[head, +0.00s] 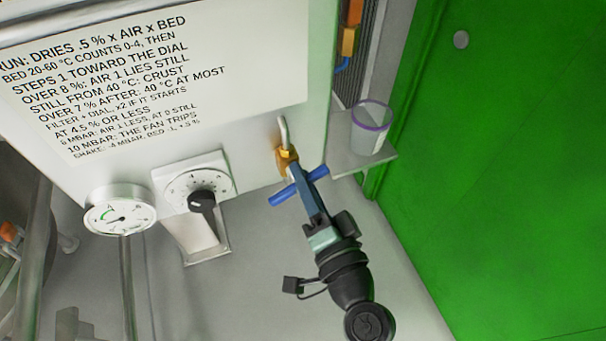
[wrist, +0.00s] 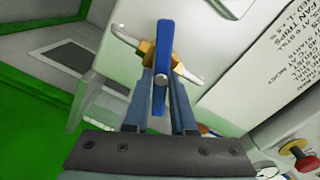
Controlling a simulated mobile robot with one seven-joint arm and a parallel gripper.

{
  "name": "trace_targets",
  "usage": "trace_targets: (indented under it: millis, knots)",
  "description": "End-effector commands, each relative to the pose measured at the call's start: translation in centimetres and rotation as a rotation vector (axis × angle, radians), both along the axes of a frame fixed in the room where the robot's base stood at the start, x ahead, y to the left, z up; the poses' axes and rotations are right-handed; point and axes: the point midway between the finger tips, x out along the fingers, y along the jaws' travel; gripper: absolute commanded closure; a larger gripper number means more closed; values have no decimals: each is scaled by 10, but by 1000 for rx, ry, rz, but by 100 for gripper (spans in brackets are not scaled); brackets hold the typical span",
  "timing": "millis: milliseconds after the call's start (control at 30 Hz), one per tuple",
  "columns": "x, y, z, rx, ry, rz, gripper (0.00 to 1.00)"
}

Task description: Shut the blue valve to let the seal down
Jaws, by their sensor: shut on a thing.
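The blue valve has a brass body (head: 287,160) on a bent metal pipe stub at the panel's right side. Its blue bar handle (head: 284,196) lies across the pipe line in the head view. In the wrist view the blue handle (wrist: 164,42) stands upright, crosswise to the brass body and pipe behind it. My gripper (head: 301,176) reaches up to the valve from below. In the wrist view its two fingers (wrist: 161,78) are shut on the handle, one on each side. The fingertips partly hide the brass body.
A round gauge (head: 119,214) and a black dial knob (head: 202,201) sit left of the valve. A clear cup with a purple rim (head: 371,127) stands on a ledge close to the right. A green wall (head: 500,160) bounds the right. A red button (wrist: 294,148) shows lower right.

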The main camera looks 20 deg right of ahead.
Motion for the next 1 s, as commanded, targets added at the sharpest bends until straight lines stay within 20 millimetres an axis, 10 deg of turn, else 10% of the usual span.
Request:
trace_targets:
  millis: [1000]
  knots:
    - [0,-1,-6,489,2,0,100]
